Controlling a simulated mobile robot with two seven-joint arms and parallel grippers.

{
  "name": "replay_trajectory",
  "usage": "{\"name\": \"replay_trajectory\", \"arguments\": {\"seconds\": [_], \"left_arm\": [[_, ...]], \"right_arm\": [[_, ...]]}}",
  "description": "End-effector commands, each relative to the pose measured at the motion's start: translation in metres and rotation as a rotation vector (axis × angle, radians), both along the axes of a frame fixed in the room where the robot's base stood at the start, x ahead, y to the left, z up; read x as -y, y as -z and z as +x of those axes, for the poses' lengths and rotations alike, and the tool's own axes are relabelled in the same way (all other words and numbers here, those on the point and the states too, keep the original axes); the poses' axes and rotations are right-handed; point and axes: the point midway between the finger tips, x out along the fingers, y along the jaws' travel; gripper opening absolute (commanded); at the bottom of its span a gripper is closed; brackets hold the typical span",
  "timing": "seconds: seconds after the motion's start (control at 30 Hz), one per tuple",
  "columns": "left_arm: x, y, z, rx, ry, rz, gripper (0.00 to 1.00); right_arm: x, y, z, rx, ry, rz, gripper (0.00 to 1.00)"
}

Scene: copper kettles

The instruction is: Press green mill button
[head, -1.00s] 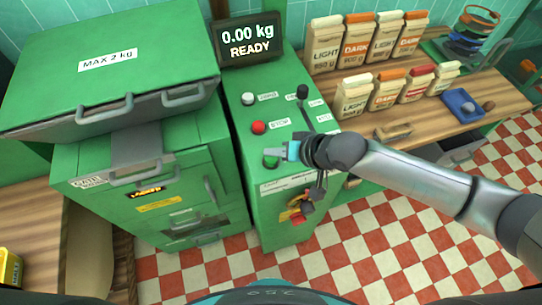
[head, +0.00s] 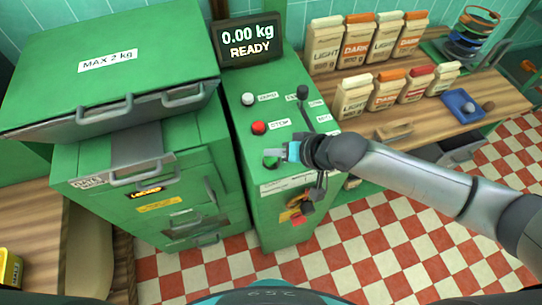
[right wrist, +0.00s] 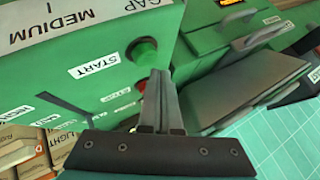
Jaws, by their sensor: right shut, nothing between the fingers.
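The green mill button (head: 270,162) sits on the slanted top of the green control cabinet, below the red button (head: 258,128). In the right wrist view the green button (right wrist: 143,52) is a round knob beside a START label (right wrist: 95,63). My right gripper (head: 282,153) is shut and empty. Its tips are right beside the green button in the head view and partly cover it. In the right wrist view the shut fingers (right wrist: 157,90) point at the button, with their tips just below it; I cannot tell whether they touch. My left gripper is not in view.
A display (head: 249,40) reads 0.00 kg READY. A white button (head: 248,99) and a black lever (head: 302,92) are on the same panel. Several coffee bags (head: 354,95) stand on the wooden counter to the right.

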Motion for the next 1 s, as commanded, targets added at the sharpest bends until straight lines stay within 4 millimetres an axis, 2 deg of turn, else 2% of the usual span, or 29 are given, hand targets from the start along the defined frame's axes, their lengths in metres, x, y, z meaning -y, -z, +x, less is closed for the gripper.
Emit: {"name": "replay_trajectory", "arguments": {"seconds": [0.57,1.0], "left_arm": [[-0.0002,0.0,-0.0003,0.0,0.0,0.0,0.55],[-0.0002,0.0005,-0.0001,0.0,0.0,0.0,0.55]], "right_arm": [[0.0,0.0004,0.0,0.0,0.0,0.0,0.0],[0.0001,0.0088,-0.0002,0.0,0.0,0.0,0.0]]}}
